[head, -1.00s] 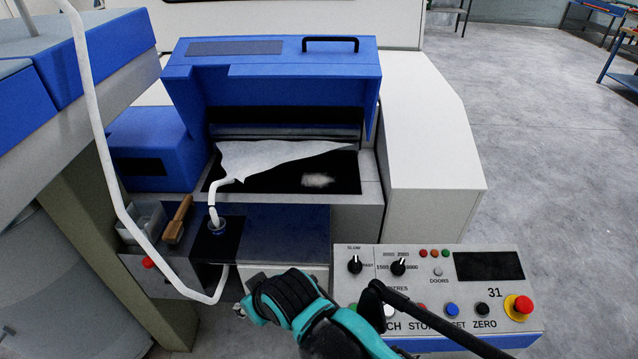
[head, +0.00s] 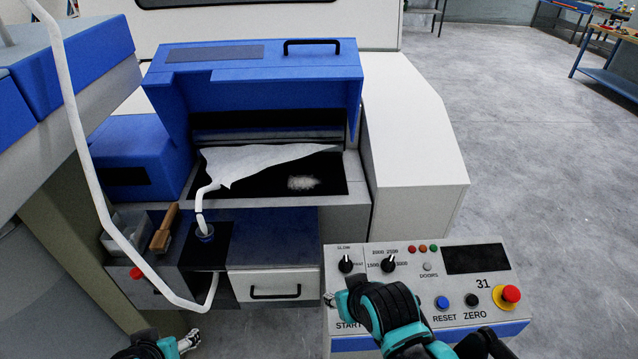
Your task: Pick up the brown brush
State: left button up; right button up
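The brown brush (head: 165,228) stands tilted in the small grey tray area at the left front of the blue and white machine, with its wooden handle upward. My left gripper (head: 190,341) is at the bottom left, below and apart from the brush. It is small in view, and I cannot tell whether its fingers are open. My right gripper (head: 329,299) is at the left edge of the control panel, well to the right of the brush. Its fingers are mostly hidden by its wrist.
A white hose (head: 84,160) hangs in front of the brush tray and joins a nozzle (head: 203,231) just right of the brush. A red knob (head: 136,273) is below. The control panel (head: 437,283) is at the right, with a drawer (head: 272,287) left of it.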

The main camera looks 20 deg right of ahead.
aim_at(161, 242)
jog(key=i+j+z, duration=0.25)
jog(key=j+z, duration=0.25)
jog(key=i+j+z, duration=0.2)
jog(key=j, duration=0.25)
jog(key=j+z, duration=0.25)
jog(key=k+j, duration=0.05)
jog(key=j, duration=0.05)
